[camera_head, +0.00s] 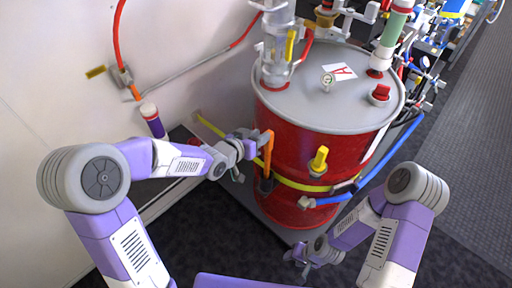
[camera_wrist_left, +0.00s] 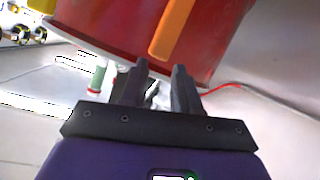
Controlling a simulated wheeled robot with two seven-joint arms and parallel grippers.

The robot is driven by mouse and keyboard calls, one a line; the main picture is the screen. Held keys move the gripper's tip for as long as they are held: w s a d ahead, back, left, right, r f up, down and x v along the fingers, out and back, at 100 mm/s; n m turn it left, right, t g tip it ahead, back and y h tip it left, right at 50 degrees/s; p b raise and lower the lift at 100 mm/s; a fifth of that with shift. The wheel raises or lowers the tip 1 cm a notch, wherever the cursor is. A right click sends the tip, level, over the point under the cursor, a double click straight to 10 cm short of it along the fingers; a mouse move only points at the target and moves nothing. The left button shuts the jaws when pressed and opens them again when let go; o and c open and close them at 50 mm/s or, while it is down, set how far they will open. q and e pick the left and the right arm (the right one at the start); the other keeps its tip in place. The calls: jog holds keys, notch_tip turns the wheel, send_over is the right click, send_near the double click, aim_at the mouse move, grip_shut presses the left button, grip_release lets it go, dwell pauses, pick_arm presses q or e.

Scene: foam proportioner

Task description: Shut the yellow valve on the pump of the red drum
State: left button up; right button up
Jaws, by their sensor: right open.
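The red drum (camera_head: 290,130) stands upright with a grey lid, and its red wall also shows in the left wrist view (camera_wrist_left: 110,22). On the lid's left stands a clear pump (camera_head: 277,45) with an upright yellow valve handle (camera_head: 290,46). A second yellow handle (camera_head: 319,160) sits on the drum's front wall, lower down. My left gripper (camera_head: 262,138) is beside the drum's left side, near an orange bar, well below the pump valve. Its fingers (camera_wrist_left: 159,86) stand apart with nothing clearly between them. My right gripper (camera_head: 297,256) is open, low in front of the drum.
The orange bar (camera_wrist_left: 173,28) runs down the drum wall close to my left fingers. A yellow strap (camera_head: 290,183) circles the drum. A blue hose (camera_head: 378,165) passes on the right. Other pipework crowds the back right. Carpet (camera_head: 470,170) at the right is clear.

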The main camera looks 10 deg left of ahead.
pick_arm(q)
jog(key=shift+s+a+f, duration=0.15)
jog(key=shift+s+f, duration=0.3)
jog(key=shift+f, duration=0.2)
pick_arm(e)
jog(key=shift+s, duration=0.35)
